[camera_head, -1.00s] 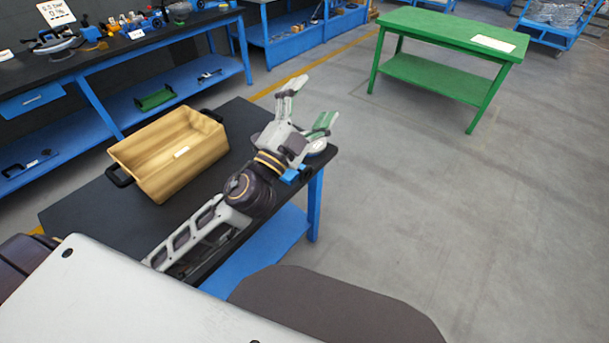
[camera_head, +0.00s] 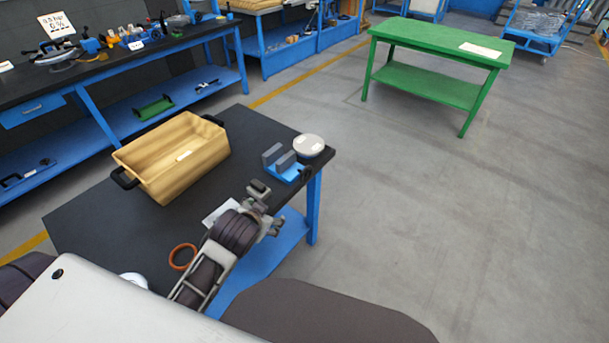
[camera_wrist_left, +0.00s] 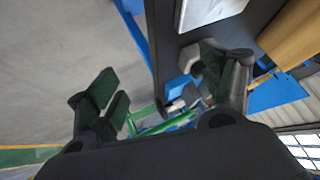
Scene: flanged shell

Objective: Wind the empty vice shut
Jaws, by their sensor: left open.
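The vice (camera_head: 284,174) stands near the table's far right corner, with a blue base and two upright grey jaws. The jaws stand apart with an empty gap between them. A small dark part, perhaps its handle (camera_head: 306,173), shows at its right end by the table edge. My left gripper (camera_head: 267,208) is open and empty, on the near side of the vice and apart from it, by the table's right edge. In the left wrist view its two fingers (camera_wrist_left: 162,95) are spread wide with nothing between them. My right gripper is not in view.
A round grey-white part (camera_head: 308,145) sits just behind the vice. A wooden box (camera_head: 165,180) with black handles stands on the table's left. An orange ring (camera_head: 183,257) lies near my arm. A green table (camera_head: 440,42) stands beyond open floor.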

